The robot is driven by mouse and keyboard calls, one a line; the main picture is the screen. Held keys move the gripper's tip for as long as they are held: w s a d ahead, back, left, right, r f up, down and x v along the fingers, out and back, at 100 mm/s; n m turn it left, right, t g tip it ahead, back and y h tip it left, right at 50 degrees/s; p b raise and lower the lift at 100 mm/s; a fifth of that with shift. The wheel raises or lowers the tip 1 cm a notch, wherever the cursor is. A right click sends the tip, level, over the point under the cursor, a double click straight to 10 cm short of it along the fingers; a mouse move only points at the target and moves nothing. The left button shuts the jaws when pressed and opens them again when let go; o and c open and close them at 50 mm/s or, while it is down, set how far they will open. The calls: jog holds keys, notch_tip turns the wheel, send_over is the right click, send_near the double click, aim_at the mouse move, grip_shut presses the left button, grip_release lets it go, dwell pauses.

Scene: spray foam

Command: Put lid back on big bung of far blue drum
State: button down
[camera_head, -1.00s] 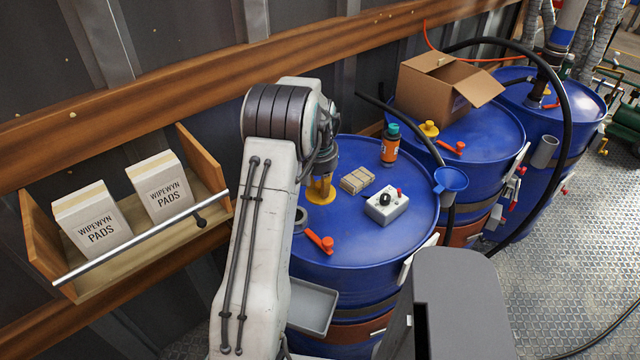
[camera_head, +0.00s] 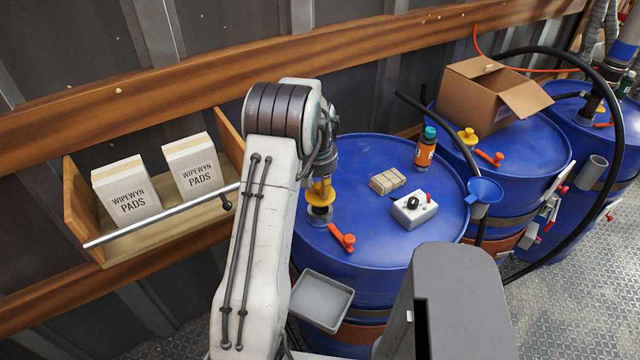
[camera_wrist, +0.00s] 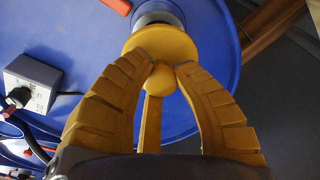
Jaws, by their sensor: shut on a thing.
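My gripper (camera_head: 320,197) is over the left part of the nearest blue drum's top (camera_head: 370,240). Its yellow fingers are shut on the knob of a yellow lid (camera_wrist: 160,45); the lid also shows in the head view (camera_head: 320,198). A grey metal bung collar (camera_head: 320,217) shows just below the lid, and partly past its edge in the wrist view (camera_wrist: 158,14). I cannot tell whether lid and collar touch. The lid's underside is hidden. The middle blue drum (camera_head: 535,150) carries another yellow lid (camera_head: 467,136). A third blue drum (camera_head: 575,115) stands farther right.
On the nearest drum are an orange-red handle (camera_head: 342,237), a small pack (camera_head: 387,181), a control box (camera_head: 414,207) and an orange bottle (camera_head: 426,150). A blue funnel (camera_head: 484,191) is at its right edge. A cardboard box (camera_head: 485,95) and black hose (camera_head: 612,110) lie beyond.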

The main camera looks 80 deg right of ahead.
aim_at(320, 199)
jog(key=shift+f+b, duration=0.6)
jog(key=shift+f, duration=0.95)
jog(key=shift+f+b, duration=0.8)
jog(key=shift+b, duration=0.15)
jog(key=shift+f+b, duration=0.15)
jog(key=shift+b, duration=0.45)
dwell(0.9)
dwell(0.4)
jog(key=shift+c, duration=2.1)
grip_release()
jog(key=shift+r+p, duration=2.35)
jog(key=shift+r, duration=1.15)
